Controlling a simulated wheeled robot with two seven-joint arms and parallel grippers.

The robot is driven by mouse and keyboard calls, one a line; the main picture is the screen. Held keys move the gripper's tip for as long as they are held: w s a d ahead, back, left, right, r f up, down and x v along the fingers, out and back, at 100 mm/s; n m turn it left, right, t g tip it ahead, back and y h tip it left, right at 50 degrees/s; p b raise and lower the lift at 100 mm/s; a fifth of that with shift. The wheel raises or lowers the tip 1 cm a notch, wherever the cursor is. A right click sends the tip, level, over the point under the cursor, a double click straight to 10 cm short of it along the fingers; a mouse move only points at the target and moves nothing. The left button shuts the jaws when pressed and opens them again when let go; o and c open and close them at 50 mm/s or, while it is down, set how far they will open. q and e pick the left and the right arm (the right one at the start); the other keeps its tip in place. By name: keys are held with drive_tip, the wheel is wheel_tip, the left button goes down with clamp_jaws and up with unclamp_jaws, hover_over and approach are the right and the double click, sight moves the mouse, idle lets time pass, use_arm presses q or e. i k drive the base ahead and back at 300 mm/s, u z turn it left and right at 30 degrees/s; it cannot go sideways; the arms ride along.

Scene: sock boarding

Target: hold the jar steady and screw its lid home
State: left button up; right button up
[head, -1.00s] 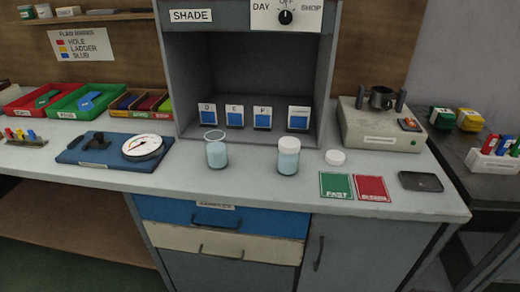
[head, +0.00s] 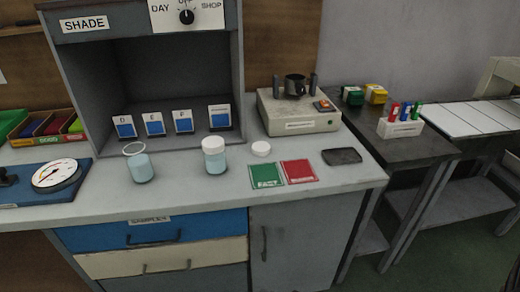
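A jar of pale blue contents with a white lid on top (head: 215,157) stands upright on the grey bench, in front of the shade cabinet. I cannot tell how tightly that lid sits. To its left an open jar (head: 141,167) with similar contents stands upright, its clear rim showing no lid. A loose white lid (head: 261,149) lies flat on the bench to the right of the lidded jar, apart from it. Neither of my grippers shows in the head view.
Green (head: 264,175) and red (head: 299,171) cards and a dark flat pad (head: 342,156) lie right of the jars. A beige machine (head: 298,114) stands behind them. A dial gauge on a blue board (head: 42,183) is at left. Bench front near the jars is clear.

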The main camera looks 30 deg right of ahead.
sight(138, 161)
drive_tip(key=u, duration=3.25)
drive_tip(key=k, duration=1.4)
drive_tip(key=z, duration=2.2)
